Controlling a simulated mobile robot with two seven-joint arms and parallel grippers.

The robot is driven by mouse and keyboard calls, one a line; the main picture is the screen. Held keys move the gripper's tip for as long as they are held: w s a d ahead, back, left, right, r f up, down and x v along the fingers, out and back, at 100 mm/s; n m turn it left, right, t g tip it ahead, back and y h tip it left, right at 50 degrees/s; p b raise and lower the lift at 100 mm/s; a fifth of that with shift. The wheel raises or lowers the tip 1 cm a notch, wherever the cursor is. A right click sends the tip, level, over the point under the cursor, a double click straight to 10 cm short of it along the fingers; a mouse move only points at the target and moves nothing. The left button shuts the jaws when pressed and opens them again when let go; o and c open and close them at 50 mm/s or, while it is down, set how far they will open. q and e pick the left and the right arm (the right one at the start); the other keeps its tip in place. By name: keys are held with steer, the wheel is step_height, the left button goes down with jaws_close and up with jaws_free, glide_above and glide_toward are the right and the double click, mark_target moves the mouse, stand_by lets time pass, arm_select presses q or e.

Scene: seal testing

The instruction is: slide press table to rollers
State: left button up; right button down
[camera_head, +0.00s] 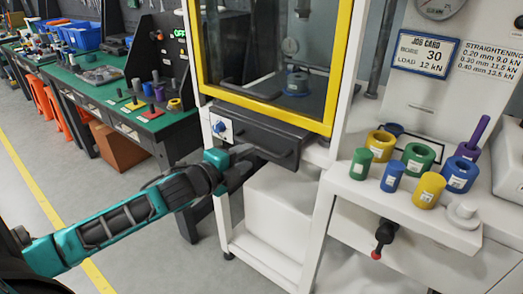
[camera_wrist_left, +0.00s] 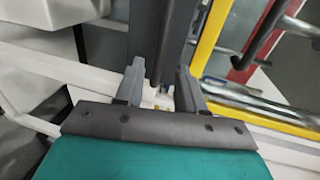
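The press table appears as a dark grey drawer-like slab (camera_head: 262,124) under the yellow-framed press window, with a dark bar handle (camera_head: 275,154) along its front. My left gripper (camera_head: 245,158) is at the left end of this handle. In the left wrist view the two fingers of my left gripper (camera_wrist_left: 159,90) stand apart, with a dark bar (camera_wrist_left: 158,62) reaching between them. I cannot tell whether either finger touches it. Inside the window a blue ring-shaped piece (camera_head: 297,84) is visible. I cannot identify the rollers with certainty. My right gripper is not in view.
A white shelf (camera_head: 405,208) at right carries several coloured cylinders and rings. A black lever with a red tip (camera_head: 385,236) hangs below it. A white block (camera_head: 273,205) stands under the press. Green-topped benches (camera_head: 140,105) stand at left, with open floor in front.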

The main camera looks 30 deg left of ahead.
mark_target(260, 151)
arm_select(q)
steer(key=shift+b+x, duration=0.35)
steer(key=shift+x, duration=3.4)
steer(key=shift+c, duration=0.2)
jaws_close()
